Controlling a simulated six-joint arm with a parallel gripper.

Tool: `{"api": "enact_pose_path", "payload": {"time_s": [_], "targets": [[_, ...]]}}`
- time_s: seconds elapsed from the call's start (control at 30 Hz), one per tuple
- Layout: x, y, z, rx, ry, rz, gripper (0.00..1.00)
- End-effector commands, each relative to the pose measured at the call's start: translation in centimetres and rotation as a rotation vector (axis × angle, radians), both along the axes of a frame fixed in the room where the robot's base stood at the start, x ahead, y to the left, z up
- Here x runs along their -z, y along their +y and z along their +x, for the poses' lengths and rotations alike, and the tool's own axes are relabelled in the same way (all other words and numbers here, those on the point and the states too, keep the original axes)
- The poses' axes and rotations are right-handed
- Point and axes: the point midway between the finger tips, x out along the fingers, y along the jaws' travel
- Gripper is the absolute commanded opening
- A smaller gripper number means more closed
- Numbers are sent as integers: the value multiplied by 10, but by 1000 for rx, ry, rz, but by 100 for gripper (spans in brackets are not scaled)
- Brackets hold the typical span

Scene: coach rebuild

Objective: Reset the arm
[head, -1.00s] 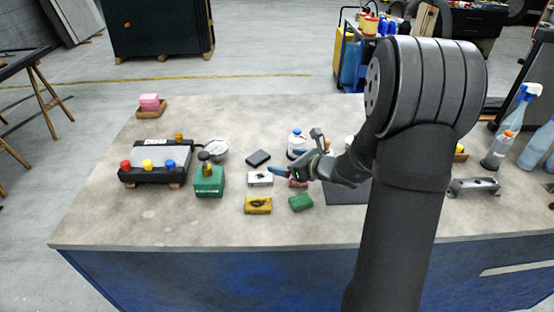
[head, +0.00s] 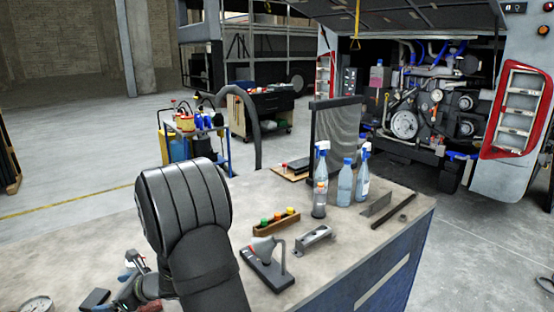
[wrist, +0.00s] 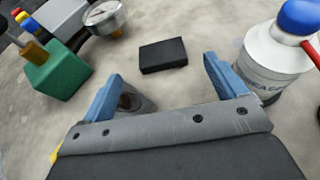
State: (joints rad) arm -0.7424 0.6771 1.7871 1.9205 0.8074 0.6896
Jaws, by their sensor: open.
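My gripper (wrist: 163,82) is open in the wrist view, its two blue fingers apart over the grey bench top (wrist: 195,30) with nothing held between them. A grey piece with a dark recess (wrist: 135,101) shows just inside the left finger, partly hidden by the gripper body; I cannot tell whether they touch. A flat black block (wrist: 163,55) lies beyond the fingertips. In the head view my gripper (head: 128,275) is at the lower left, partly hidden by my own arm.
A white bottle with a blue cap (wrist: 265,62) stands close beside the right finger. A green block (wrist: 60,70) and a round gauge (wrist: 105,17) are at left. On the bench's right side are spray bottles (head: 345,183), a wooden tray (head: 276,222) and a metal bracket (head: 314,238).

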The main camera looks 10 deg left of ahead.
Motion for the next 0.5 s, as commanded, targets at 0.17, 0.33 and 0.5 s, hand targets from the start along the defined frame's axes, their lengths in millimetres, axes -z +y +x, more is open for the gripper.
{"api": "enact_pose_path", "payload": {"time_s": [0.17, 0.33, 0.5], "targets": [[13, 29, 0, -1, 0, 0, 90], [21, 43, 0, 0, 0, 0, 90], [24, 46, 0, 1, 1, 1, 90]]}}
